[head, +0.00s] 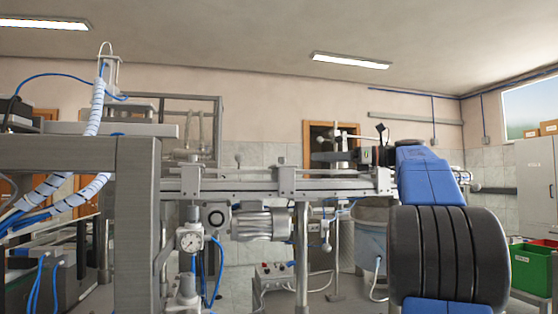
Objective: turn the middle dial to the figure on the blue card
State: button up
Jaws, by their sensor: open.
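I see no blue card and no row of dials that I can make out. My gripper's fingers do not show.
The feeder's metal rail (240,187) crosses the middle, with a grey motor (262,223) under it. A thick grey post (137,225) stands close at left, beside blue hoses. A green crate (532,270) and a pale cabinet (537,180) are at right.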

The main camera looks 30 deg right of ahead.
aim_at(282, 158)
jog(key=x, duration=1.4)
jog(key=shift+d, duration=0.1)
grip_shut()
